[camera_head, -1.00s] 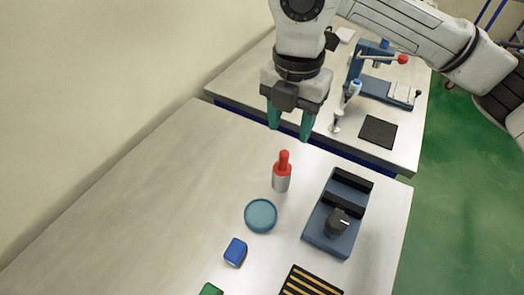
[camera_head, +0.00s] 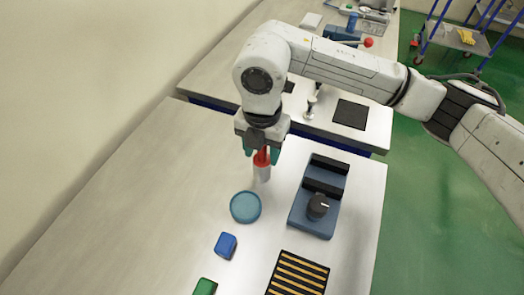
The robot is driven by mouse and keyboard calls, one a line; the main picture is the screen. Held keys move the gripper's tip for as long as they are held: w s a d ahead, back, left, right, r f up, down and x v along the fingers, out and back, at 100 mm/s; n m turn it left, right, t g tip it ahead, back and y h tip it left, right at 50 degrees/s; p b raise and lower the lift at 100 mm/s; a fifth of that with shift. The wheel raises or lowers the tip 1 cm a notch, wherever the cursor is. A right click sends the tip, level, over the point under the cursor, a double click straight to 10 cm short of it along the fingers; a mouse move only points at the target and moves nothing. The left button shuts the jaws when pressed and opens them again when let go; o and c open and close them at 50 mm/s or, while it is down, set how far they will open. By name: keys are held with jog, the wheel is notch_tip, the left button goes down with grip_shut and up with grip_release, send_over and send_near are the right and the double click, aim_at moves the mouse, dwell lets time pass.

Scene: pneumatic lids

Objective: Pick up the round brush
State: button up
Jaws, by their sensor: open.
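The round brush (camera_head: 262,172) looks to be the upright item with a red top and a grey lower part, standing on the metal table (camera_head: 130,215). My gripper (camera_head: 262,155) points down over it with teal fingers open. The red top shows between the two fingers, and the gripper body hides its upper end. I cannot tell whether the fingers touch it.
A blue device with a black knob (camera_head: 318,205) stands close to the right. A round teal dish (camera_head: 245,207) is nearer to me, with a blue block (camera_head: 225,245), a green block (camera_head: 205,287) and a black-and-yellow striped pad (camera_head: 298,273). The table's left side is clear.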

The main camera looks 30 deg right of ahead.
grip_shut()
dwell(0.5)
jog(key=shift+r, duration=0.1)
